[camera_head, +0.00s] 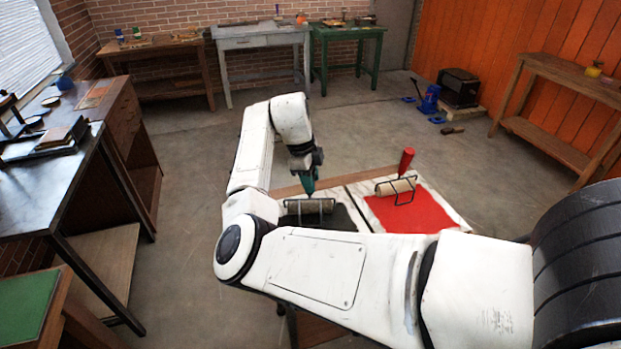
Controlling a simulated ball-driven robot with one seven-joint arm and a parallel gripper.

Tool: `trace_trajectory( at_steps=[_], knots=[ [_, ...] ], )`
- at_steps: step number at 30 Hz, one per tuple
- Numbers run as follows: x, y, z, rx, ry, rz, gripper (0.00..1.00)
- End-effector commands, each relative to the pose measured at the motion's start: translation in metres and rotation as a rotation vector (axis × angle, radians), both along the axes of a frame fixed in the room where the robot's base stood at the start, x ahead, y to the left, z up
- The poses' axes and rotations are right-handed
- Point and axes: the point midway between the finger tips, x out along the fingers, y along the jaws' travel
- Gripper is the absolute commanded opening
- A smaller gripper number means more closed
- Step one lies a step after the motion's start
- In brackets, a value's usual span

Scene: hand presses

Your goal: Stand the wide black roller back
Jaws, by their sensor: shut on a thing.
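The wide black roller (309,206) has a dark cylinder in a wire frame and a teal-green handle pointing up. My gripper (310,177) is above it, pointing down and shut on its handle. The roller is upright at the far left part of the black-inked slab (346,217). I cannot tell whether its cylinder touches the slab. My own arm hides the near part of this slab.
A red-inked slab (440,207) lies to the right, with a tan, red-handled roller (397,187) standing on it. A dark bench (60,185) stands at left. A blue jack (430,99) is on the floor behind. The floor between is clear.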

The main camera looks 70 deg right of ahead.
Motion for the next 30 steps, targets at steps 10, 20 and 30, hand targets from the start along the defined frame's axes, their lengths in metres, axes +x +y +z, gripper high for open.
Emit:
trace_trajectory(
  at_steps=[10, 20, 30],
  knots=[
    [0.0000, -0.0002, 0.0000, -0.001, 0.000, 0.000, 0.37],
    [0.0000, -0.0001, -0.0004, 0.000, 0.000, 0.000, 0.64],
    [-0.0001, 0.0001, -0.0010, 0.001, 0.000, 0.000, 0.85]
  ],
)
